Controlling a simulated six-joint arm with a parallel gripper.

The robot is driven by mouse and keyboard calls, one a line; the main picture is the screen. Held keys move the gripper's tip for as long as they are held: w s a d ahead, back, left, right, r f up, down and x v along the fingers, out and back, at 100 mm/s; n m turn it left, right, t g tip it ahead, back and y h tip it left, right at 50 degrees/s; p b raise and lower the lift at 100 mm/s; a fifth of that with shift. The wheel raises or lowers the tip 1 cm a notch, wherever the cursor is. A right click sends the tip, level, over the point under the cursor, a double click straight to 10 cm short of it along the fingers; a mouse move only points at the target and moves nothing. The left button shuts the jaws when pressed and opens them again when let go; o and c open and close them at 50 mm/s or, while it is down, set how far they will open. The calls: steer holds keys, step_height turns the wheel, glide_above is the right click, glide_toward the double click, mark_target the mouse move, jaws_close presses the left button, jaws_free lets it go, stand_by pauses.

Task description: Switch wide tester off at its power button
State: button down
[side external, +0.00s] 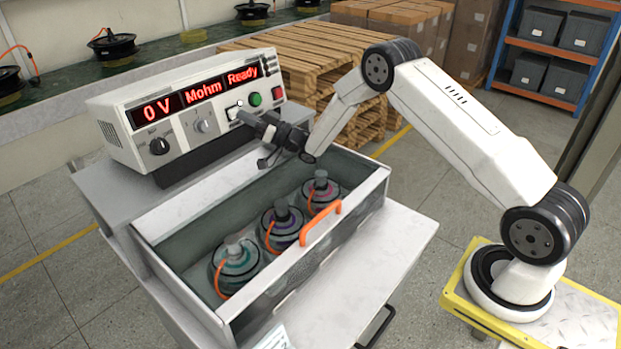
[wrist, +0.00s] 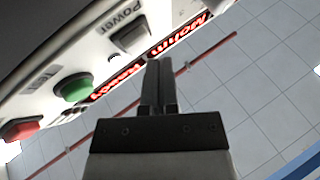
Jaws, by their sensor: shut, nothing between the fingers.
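The wide tester (side external: 185,115) is a white box on the bench's raised shelf. Its red display is lit and reads "0 V", "Mohm" and "Ready". The power button (wrist: 132,37) is a grey rocker under the label "Power" in the wrist view. My gripper (wrist: 152,65) is shut and empty, its fingertips beside the power button in that view; I cannot tell whether they touch it. In the side view my gripper (side external: 240,114) reaches the tester's front panel and partly hides the button area.
A green button (wrist: 73,87) and a red button (wrist: 20,128) sit near the power button. Dark knobs (side external: 159,146) are on the panel's left. Below is an open metal drawer (side external: 360,190) with an orange handle (side external: 321,222), holding three motors (side external: 236,262). Pallets stand behind.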

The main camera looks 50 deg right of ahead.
steer(key=shift+w+f, duration=0.2)
steer(key=shift+w, duration=0.65)
stand_by(1.1)
steer(key=shift+s, duration=0.15)
steer(key=shift+s+r, duration=0.2)
steer(key=shift+s, duration=0.5)
stand_by(0.4)
steer(key=shift+s+r, duration=0.2)
steer(key=shift+s, duration=0.6)
steer(key=shift+s+r, duration=0.2)
steer(key=shift+s, duration=0.6)
steer(key=shift+s+r, duration=0.2)
steer(key=shift+s, duration=0.6)
steer(key=shift+s, duration=0.1)
steer(key=s+r, duration=0.1)
steer(key=s, duration=0.5)
steer(key=shift+s+r, duration=0.3)
steer(key=shift+r, duration=0.1)
